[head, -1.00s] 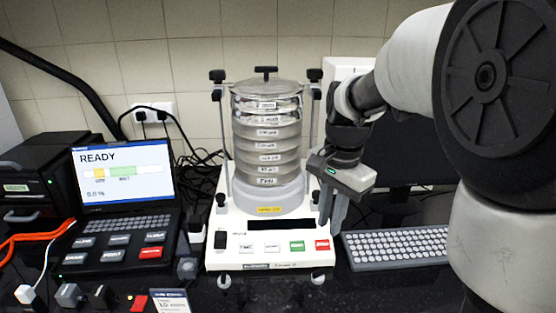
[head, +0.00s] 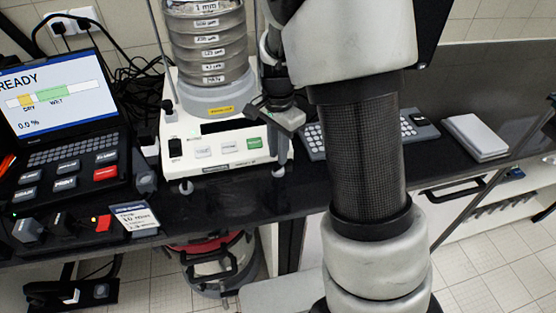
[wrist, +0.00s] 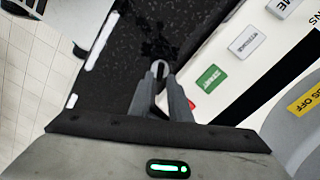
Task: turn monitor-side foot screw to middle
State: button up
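The white sieve shaker (head: 215,160) stands on the black counter with its sieve stack (head: 207,45) upright. The green button (wrist: 209,79) lies right of the fingers.
A laptop (head: 60,105) reading READY stands at the left. A keyboard (head: 318,141) lies right of the shaker, partly behind my arm. A white pad (head: 475,138) lies farther right. A tag card (head: 136,217) sits at the front edge. A red-topped vacuum (head: 208,262) stands below the counter.

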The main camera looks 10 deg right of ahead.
aim_at(278, 168)
jog(key=shift+f, duration=1.7)
grip_shut()
jog(key=shift+n, duration=0.4)
jog(key=n+b, duration=0.1)
jog(key=n, duration=0.4)
jog(key=shift+n, duration=0.3)
jog(key=n, duration=0.5)
jog(key=shift+n, duration=0.4)
